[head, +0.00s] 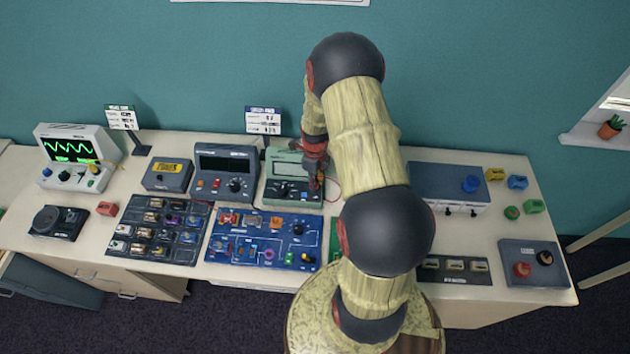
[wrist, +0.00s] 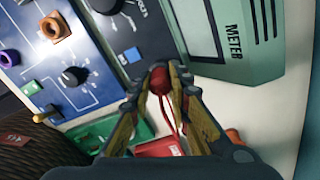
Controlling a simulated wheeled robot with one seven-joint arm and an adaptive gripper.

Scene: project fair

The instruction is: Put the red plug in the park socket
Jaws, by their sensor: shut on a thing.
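My gripper (head: 314,168) is over the green meter (head: 288,165) at the back of the bench, left of my arm. In the wrist view its fingers (wrist: 159,88) are shut on the red plug (wrist: 158,77), with a thin red lead running down from it. The plug is beside the meter's case (wrist: 255,45), marked METER. I cannot tell which socket is the park socket. A grey-blue box (head: 535,278) at the bench's right end has a red fitting (head: 521,270) and a black fitting (head: 544,257) on top, its label too small to read.
My arm hides the bench middle. A blue board (head: 262,252) with knobs and sockets lies in front of the meter. A grey meter (head: 226,165) stands left. A blue-topped box (head: 440,182) and several small coloured blocks are at the right. Bare bench shows before the blocks.

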